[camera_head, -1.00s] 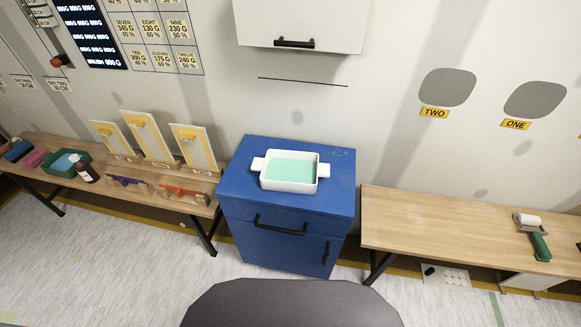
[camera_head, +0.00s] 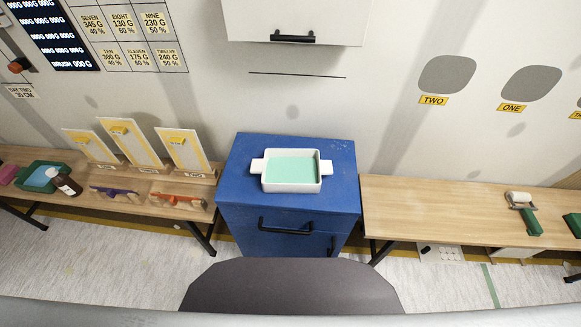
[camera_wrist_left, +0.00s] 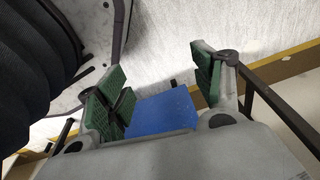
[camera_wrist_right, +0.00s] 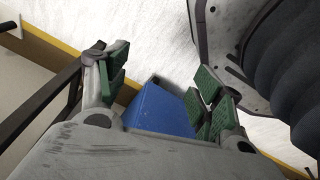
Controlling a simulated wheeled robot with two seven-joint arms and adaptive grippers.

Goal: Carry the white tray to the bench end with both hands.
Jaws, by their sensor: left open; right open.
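The white tray (camera_head: 291,186) with two side handles sits level on top of the blue cabinet (camera_head: 232,180) in the head view. A flat pale green layer (camera_head: 291,167) fills its inside. My left gripper (camera_wrist_left: 160,82) shows only in the left wrist view, open and empty, with green finger pads. My right gripper (camera_wrist_right: 160,84) shows only in the right wrist view, also open and empty. Part of the blue cabinet shows beyond the fingers in the left wrist view (camera_wrist_left: 162,112) and the right wrist view (camera_wrist_right: 160,110). The tray is in neither wrist view.
A wooden bench (camera_head: 440,210) stands right of the cabinet, with a green-handled roller (camera_head: 525,212) on it. A left bench (camera_head: 150,208) holds upright boards (camera_head: 133,143), a green tray (camera_head: 38,177), a bottle (camera_head: 67,184) and tools. A wall cabinet (camera_head: 296,22) hangs above. The bench between cabinet and roller is clear.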

